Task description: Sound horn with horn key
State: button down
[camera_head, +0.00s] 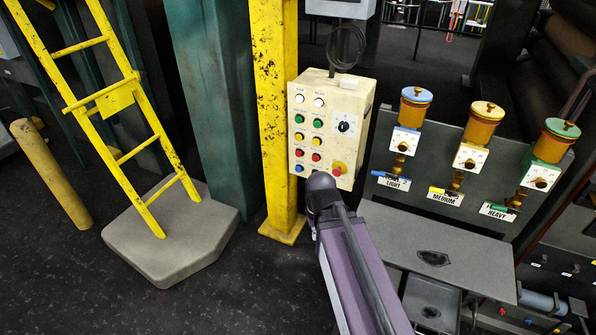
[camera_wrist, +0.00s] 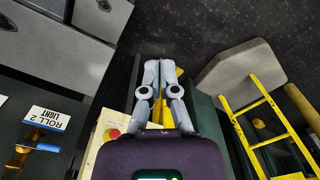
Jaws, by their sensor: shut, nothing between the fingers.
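A cream control box (camera_head: 361,100) is fixed by the yellow post in the head view. It carries two columns of round buttons: white, green, yellow, red and a blue one (camera_head: 299,169) at the lower left. A black rotary switch (camera_head: 344,126) and a red emergency stop on yellow (camera_head: 338,169) sit at its right. The button labels are too small to read, so I cannot tell which is the horn key. In the wrist view, my gripper (camera_wrist: 157,66) is shut and empty. The box's edge and red knob (camera_wrist: 114,134) show below left of its fingers. My arm hides the box's lower part.
The yellow post (camera_head: 273,110) and green column (camera_head: 212,100) stand left of the box. A yellow ladder (camera_head: 118,100) rises from a grey base (camera_head: 165,250). Right are three lubricator pots, one blue-topped (camera_head: 414,108), above a grey shelf (camera_head: 450,240). Dark floor lies open at front left.

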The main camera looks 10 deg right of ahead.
aim_at(299, 169)
jog(key=w+a+f+t+y+b, duration=0.2)
jog(key=w+a+f+t+b, duration=0.15)
jog(key=w+f+b, duration=0.55)
jog(key=w+a+f+t+y+b, duration=0.2)
jog(key=w+f+t+b, duration=0.15)
jog(key=w+b, duration=0.65)
jog(key=w+d+f+m+t+b, duration=0.1)
jog(key=w+f+m+t+b, duration=0.1)
jog(key=w+b, duration=0.3)
jog(key=w+d+f+m+t+h+b, duration=0.1)
jog(key=w+t+b, duration=0.3)
jog(key=w, duration=0.5)
jog(key=w+d+f+m+t+b, duration=0.1)
jog(key=w+f+m+t+b, duration=0.1)
jog(key=w+b, duration=0.4)
jog(key=shift+w+f+m+t+b, duration=0.3)
jog(key=shift+w+f+t, duration=0.3)
jog(key=shift+w, duration=0.15)
jog(key=shift+w+d, duration=0.1)
jog(key=shift+w, duration=0.05)
jog(key=w+d, duration=0.5)
jog(key=w, duration=0.1)
jog(key=shift+w, duration=0.4)
